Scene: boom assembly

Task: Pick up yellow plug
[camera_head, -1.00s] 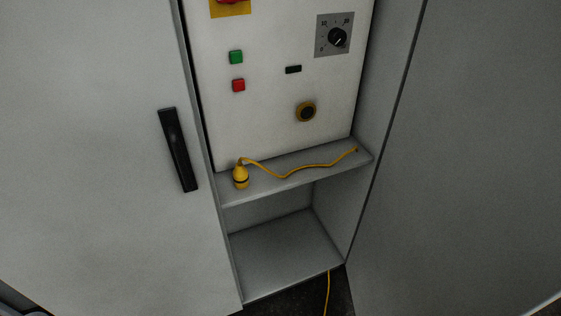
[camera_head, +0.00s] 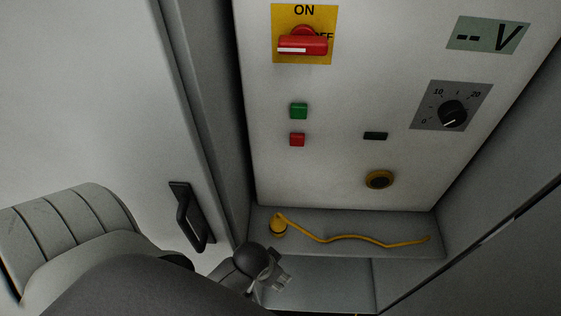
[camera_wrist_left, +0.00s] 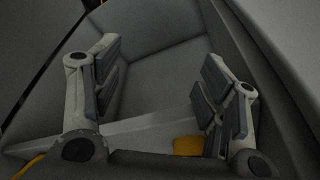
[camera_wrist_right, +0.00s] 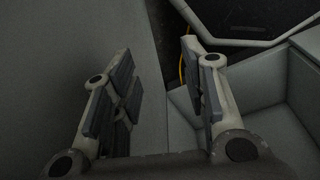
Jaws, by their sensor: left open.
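The yellow plug (camera_head: 278,229) stands at the left end of the narrow shelf (camera_head: 345,244), its yellow cable running right along the shelf. My left gripper (camera_head: 279,279) is just below and in front of the plug in the head view, apart from it. In the left wrist view the left gripper (camera_wrist_left: 155,60) is open and empty, with a yellow patch (camera_wrist_left: 188,146) low near its right finger, probably the plug or cable. My right gripper (camera_wrist_right: 155,62) shows only in its wrist view, with its fingers apart and nothing between them.
Above the shelf is a panel with a red switch (camera_head: 303,42), green button (camera_head: 299,111), red button (camera_head: 297,139), dial (camera_head: 452,113) and round yellow-rimmed socket (camera_head: 380,180). A black door handle (camera_head: 189,217) is at left. Cabinet walls bound the shelf on both sides.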

